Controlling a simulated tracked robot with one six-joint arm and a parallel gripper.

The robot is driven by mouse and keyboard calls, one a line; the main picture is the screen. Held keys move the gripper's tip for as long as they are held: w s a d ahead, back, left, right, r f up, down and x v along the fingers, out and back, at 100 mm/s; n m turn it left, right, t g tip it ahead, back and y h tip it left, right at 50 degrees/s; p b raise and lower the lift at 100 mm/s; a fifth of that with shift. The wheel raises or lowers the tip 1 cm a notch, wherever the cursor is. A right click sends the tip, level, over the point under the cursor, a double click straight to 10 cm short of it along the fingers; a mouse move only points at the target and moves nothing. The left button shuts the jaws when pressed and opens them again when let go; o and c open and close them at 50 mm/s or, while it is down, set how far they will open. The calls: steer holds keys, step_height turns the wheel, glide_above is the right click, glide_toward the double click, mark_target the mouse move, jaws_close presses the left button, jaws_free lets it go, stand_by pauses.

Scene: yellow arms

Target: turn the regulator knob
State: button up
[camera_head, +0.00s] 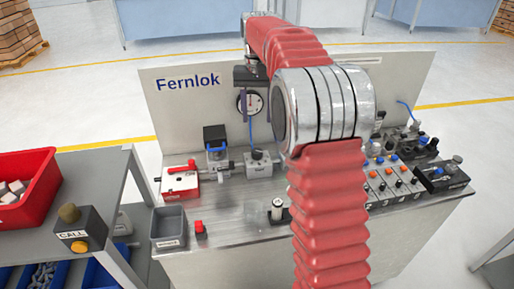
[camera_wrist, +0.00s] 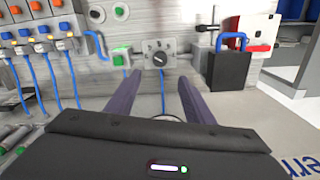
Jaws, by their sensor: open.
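The regulator is a grey block (camera_head: 258,166) with a dark knob (camera_head: 256,154) on top, standing on the bench left of my arm. In the wrist view the round black knob (camera_wrist: 159,57) with a pale pointer mark shows on the block's face, between and beyond my fingertips. My gripper (camera_head: 256,117) points down above the block, in front of the gauge. In the wrist view my gripper (camera_wrist: 160,76) has its two dark fingers spread with nothing between them. A gap to the knob seems to remain, but its size is hard to judge.
A black-and-blue filter unit (camera_head: 215,142) and a red box with a lever (camera_head: 180,181) stand left of the regulator. A gauge (camera_head: 250,103) is on the back panel. Rows of valves (camera_head: 392,180) lie at right. A small grey bin (camera_head: 169,227) sits at front left.

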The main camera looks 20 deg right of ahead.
mark_target(257, 150)
stand_by(0.3)
step_height(257, 150, down, 14)
steer(key=shift+r, duration=0.1)
stand_by(0.7)
steer(key=shift+c, duration=0.5)
steer(key=c, duration=0.9)
